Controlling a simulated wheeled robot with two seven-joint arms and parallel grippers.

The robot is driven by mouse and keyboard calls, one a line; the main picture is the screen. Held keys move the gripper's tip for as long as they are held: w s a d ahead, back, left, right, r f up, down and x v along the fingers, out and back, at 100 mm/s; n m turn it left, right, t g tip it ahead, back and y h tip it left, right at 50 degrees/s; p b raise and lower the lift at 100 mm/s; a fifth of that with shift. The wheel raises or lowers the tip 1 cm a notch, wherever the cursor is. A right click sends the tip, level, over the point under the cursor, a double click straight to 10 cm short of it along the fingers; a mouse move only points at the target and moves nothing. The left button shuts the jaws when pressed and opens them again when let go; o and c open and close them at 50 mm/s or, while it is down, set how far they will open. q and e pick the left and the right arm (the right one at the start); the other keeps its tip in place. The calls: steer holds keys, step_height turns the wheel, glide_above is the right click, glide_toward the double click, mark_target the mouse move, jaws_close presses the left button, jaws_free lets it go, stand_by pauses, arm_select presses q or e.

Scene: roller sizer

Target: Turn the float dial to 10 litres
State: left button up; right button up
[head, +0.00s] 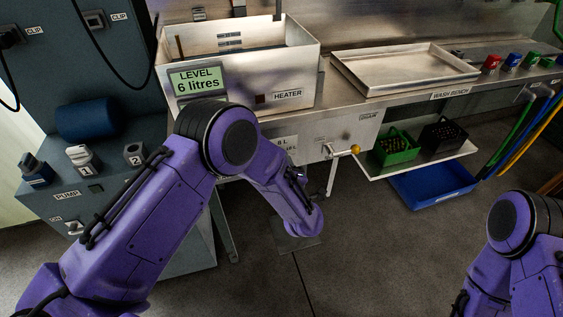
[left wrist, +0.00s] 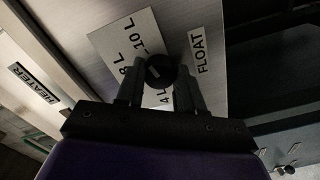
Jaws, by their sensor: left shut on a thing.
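The float dial (left wrist: 161,69), a small dark round knob, sits on a pale scale plate (left wrist: 112,48) marked 8 L, 10 L and 4 L in the left wrist view. A FLOAT label (left wrist: 203,53) is beside it. My left gripper (left wrist: 158,84) is shut on the dial, one finger on each side. Which mark the dial points to is too dark to tell. In the head view my left arm hides the dial and gripper; an edge of the scale plate (head: 283,143) shows. The level display (head: 197,81) reads 6 litres. My right gripper is out of view.
The steel tank (head: 298,72) carries a HEATER label (head: 287,95). A drain valve with a yellow knob (head: 355,150) is just right of my left arm. A wash bench with a shallow tray (head: 440,82) and coloured crates (head: 393,148) stand to the right. The pump cabinet (head: 115,190) is at left.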

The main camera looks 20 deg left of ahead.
arm_select(q)
steer(key=shift+d, duration=0.1)
steer(key=o, duration=1)
steer(key=shift+o, duration=0.2)
steer(key=v, duration=1)
steer(key=shift+s+d+b, duration=0.2)
steer(key=shift+b, duration=0.25)
